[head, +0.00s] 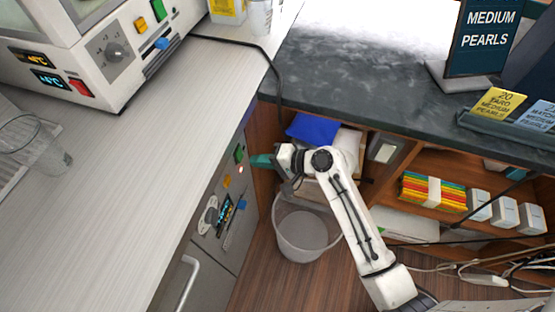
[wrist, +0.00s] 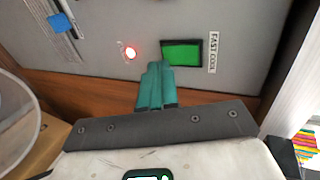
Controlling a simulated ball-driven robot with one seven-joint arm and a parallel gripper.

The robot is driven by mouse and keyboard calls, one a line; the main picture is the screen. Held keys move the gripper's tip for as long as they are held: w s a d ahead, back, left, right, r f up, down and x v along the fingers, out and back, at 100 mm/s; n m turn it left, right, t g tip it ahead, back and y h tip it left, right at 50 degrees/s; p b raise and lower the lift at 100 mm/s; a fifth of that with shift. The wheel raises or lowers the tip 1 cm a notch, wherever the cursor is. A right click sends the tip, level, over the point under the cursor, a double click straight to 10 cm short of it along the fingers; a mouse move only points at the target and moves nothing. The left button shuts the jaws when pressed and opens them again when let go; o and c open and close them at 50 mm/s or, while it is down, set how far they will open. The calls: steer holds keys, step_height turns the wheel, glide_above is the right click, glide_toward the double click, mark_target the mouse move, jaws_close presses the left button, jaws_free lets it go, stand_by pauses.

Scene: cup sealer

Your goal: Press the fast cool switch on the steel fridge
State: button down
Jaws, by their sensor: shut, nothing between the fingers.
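The steel fridge (head: 228,228) stands under the light counter, with its control panel facing my gripper. Its green fast cool switch (head: 239,154) sits high on the panel; in the wrist view the green switch (wrist: 184,52) has a "FAST COOL" label beside it on the right. A small red light (wrist: 130,53) glows left of the switch. My gripper (head: 257,160) has teal fingers, shut and empty, pointing at the panel. In the wrist view the fingertips (wrist: 158,68) overlap the switch's lower left corner. I cannot tell whether they touch it.
The panel also holds a round knob (head: 208,215), a display (head: 224,213) and a blue slider (head: 227,218). A clear bin (head: 302,232) stands on the floor below my arm. A wooden shelf unit (head: 440,166) under the dark counter is close on the right.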

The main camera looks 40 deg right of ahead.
mark_target(240, 156)
steer(key=shift+w+a+f, duration=0.15)
steer(key=shift+w+a, duration=0.6)
steer(key=shift+w, duration=0.2)
steer(key=shift+w+a+f, duration=0.1)
steer(key=shift+w, duration=0.1)
steer(key=shift+p, duration=0.3)
steer(key=shift+r+p, duration=0.7)
steer(key=shift+r, duration=0.2)
